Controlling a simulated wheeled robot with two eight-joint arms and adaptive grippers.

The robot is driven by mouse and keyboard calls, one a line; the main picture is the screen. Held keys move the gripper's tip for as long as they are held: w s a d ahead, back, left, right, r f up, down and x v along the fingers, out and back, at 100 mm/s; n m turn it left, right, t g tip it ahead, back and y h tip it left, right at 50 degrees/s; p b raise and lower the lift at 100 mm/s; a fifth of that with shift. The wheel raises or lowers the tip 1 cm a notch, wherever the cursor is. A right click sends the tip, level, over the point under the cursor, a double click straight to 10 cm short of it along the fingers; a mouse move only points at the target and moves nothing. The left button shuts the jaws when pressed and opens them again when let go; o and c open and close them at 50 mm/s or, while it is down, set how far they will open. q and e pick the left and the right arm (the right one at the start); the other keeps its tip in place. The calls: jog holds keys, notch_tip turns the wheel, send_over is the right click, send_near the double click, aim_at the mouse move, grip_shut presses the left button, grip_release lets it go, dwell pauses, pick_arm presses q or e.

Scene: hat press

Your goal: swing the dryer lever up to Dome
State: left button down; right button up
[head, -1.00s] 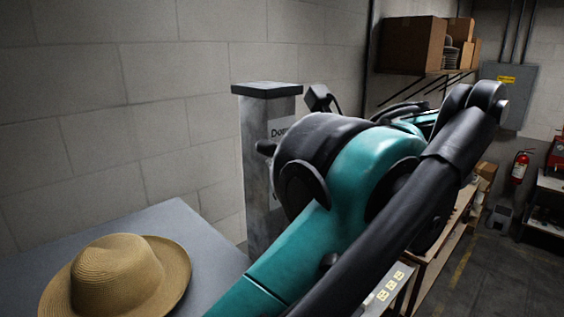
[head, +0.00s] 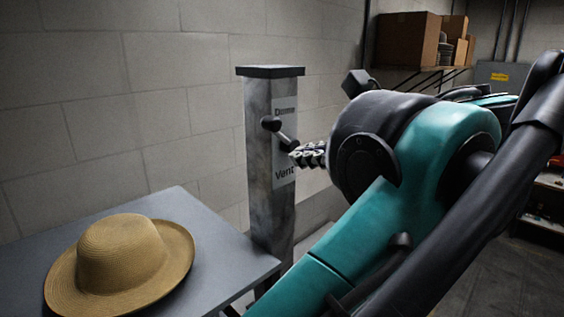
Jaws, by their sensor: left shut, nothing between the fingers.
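The dryer post (head: 258,190) is a grey upright column with a dark cap, standing behind the table's right corner. Its label plate (head: 283,165) reads "Dome" at the top and "Vent" at the bottom. The dryer lever (head: 279,132) is a short rod with dark rounded ends, slanting between the two words; which end is the pivot is hard to tell. My left gripper (head: 300,155) is shut and empty, its fingertips at the lever's lower right end. Whether they touch it I cannot tell. My right gripper is not in view.
A straw hat (head: 122,255) lies on the grey table (head: 205,225) at the lower left. A block wall stands close behind the post. Cardboard boxes (head: 405,40) sit on a shelf at the upper right. My left arm covers much of the right side.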

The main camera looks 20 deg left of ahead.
pick_arm(q)
jog(key=shift+d+r, duration=0.75)
jog(key=shift+d, duration=1.15)
jog(key=s+a+f+n+h+b, duration=0.1)
jog(key=f+n+h+b, duration=0.3)
jog(key=f+b, duration=0.8)
jog(key=s+a+f+n+h+b, duration=0.2)
jog(key=f+n+b, duration=0.6)
jog(key=f, duration=3.8)
jog(key=s+a+f+n+h+b, duration=0.1)
jog(key=f+n+h+b, duration=0.5)
jog(key=f+b, duration=1.1)
notch_tip(320, 180, down, 12)
jog(key=shift+s+a+r+n+t+b, duration=0.1)
jog(key=shift+s+a+n+t+b, duration=0.2)
jog(key=shift+s+n, duration=0.35)
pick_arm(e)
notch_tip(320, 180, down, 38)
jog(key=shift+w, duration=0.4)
